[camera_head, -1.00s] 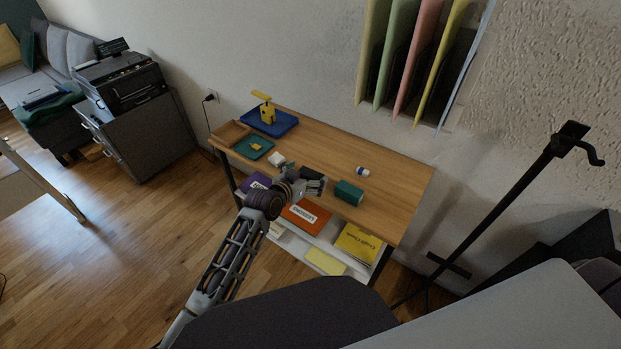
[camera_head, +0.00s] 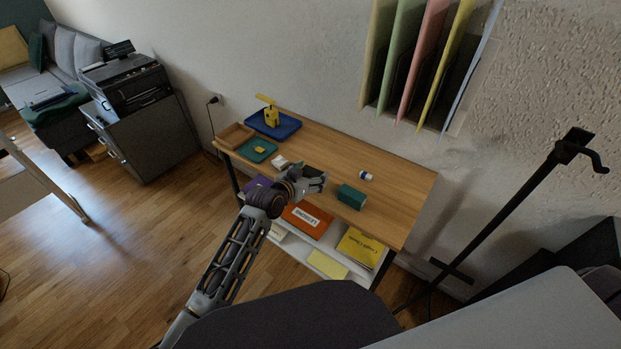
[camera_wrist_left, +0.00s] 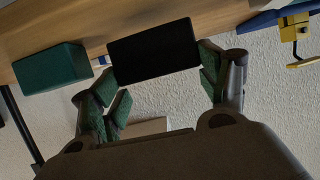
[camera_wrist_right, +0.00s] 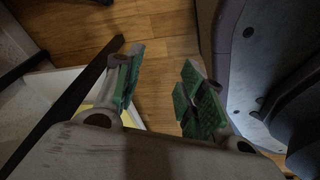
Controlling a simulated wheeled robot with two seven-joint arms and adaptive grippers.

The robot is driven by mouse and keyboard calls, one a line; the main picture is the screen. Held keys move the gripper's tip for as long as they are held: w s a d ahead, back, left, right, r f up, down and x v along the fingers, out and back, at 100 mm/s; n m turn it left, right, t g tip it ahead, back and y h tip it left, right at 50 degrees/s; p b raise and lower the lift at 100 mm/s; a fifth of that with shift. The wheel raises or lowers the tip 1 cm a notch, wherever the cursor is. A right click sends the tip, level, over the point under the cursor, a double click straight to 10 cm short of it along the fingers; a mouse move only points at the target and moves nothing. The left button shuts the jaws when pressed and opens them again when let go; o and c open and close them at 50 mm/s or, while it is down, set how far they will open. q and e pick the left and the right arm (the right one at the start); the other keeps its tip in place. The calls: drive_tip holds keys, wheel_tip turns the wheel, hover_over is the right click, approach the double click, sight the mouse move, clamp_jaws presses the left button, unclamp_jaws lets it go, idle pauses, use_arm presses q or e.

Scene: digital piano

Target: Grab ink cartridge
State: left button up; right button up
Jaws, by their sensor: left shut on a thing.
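A black block-shaped ink cartridge (camera_wrist_left: 153,52) sits between the green-padded fingers of my left gripper (camera_head: 316,179) in the left wrist view. The left gripper is shut on it, a pad at each end. In the head view this gripper is at the front edge of the wooden table, left of a dark green box; the cartridge is small and dark there. My right gripper (camera_wrist_right: 163,92) shows only in its own wrist view; its fingers are apart, with nothing between them, over the floor side.
The dark green box (camera_head: 351,197) and a small white-blue item (camera_head: 366,175) stand on the wooden table (camera_head: 405,200). A blue tray (camera_head: 290,131), a green tray (camera_head: 268,155) and a white item (camera_head: 280,161) are farther left. A black stand (camera_head: 510,205) rises at right.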

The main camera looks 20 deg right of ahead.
sight(310, 176)
use_arm(q)
wheel_tip(310, 176, up, 4)
drive_tip(key=shift+r+p, duration=0.15)
drive_tip(key=shift+p, duration=0.15)
wheel_tip(310, 176, up, 3)
drive_tip(key=shift+r, duration=0.3)
use_arm(e)
drive_tip(key=shift+s+d+f, duration=0.3)
drive_tip(key=shift+s+d, duration=0.35)
drive_tip(key=shift+s, duration=0.1)
drive_tip(key=shift+s, duration=0.25)
